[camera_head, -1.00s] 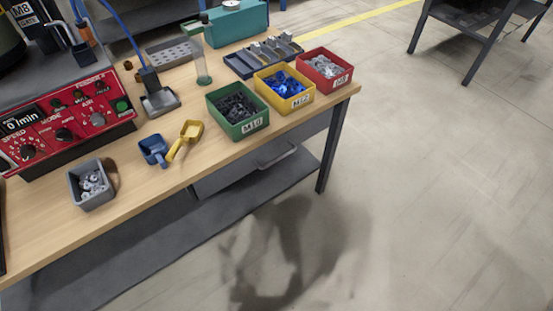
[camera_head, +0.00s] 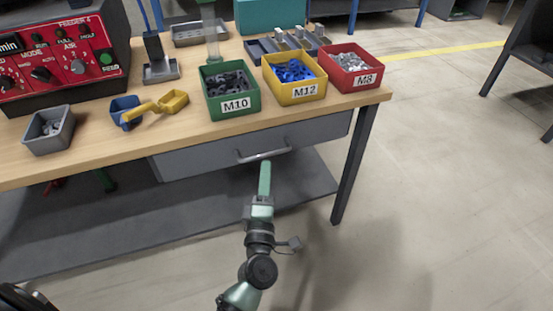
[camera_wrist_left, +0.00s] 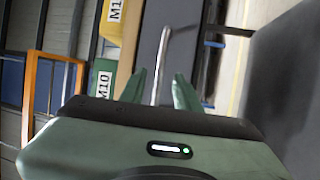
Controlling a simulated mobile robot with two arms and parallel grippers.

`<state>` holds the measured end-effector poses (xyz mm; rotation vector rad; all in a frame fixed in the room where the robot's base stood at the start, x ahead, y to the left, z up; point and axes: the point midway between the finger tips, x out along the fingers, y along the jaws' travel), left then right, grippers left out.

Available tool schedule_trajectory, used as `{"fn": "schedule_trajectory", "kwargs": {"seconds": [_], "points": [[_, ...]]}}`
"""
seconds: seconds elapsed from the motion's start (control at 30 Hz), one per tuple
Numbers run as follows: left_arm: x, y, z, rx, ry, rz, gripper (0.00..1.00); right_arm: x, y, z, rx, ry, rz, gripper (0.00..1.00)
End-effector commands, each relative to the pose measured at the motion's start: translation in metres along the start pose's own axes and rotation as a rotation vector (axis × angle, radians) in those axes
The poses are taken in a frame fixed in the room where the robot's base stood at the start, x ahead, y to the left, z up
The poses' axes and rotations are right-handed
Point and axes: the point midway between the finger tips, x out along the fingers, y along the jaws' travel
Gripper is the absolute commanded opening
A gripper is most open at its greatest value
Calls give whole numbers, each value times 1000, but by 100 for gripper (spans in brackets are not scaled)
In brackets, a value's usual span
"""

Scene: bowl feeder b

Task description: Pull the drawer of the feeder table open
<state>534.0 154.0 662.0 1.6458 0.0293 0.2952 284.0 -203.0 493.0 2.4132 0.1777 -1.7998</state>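The grey drawer (camera_head: 200,161) of the feeder table (camera_head: 110,150) is shut, its front in line below the wooden top. Its bar handle (camera_head: 248,158) runs along the front under the green and yellow bins. My left gripper (camera_head: 265,166) points up at the handle from in front, with its fingertips at the bar. In the left wrist view the green fingers (camera_wrist_left: 159,75) stand apart, and the handle (camera_wrist_left: 163,55) runs between them. I cannot tell if either finger touches it. My right gripper is not in view.
Green (camera_head: 232,105), yellow (camera_head: 295,92) and red (camera_head: 352,82) bins stand along the table's front edge above the drawer. A dark table leg (camera_head: 352,165) stands right of the drawer, and a grey lower shelf (camera_head: 200,215) lies below. The floor in front is free.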

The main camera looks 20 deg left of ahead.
Motion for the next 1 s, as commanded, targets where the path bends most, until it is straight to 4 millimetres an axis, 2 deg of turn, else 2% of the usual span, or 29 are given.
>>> {"fn": "schedule_trajectory", "kwargs": {"seconds": [0.2,0.4,0.77,0.9,1.0], "points": [[37,1,1,3,-2,1,32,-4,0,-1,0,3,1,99],[61,0,1,5,-3,-1,32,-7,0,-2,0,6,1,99],[67,0,1,5,-3,-3,32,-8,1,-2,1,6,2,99],[67,0,1,5,-3,-3,0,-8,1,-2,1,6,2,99],[67,0,1,5,-3,-3,0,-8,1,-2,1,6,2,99]]}}
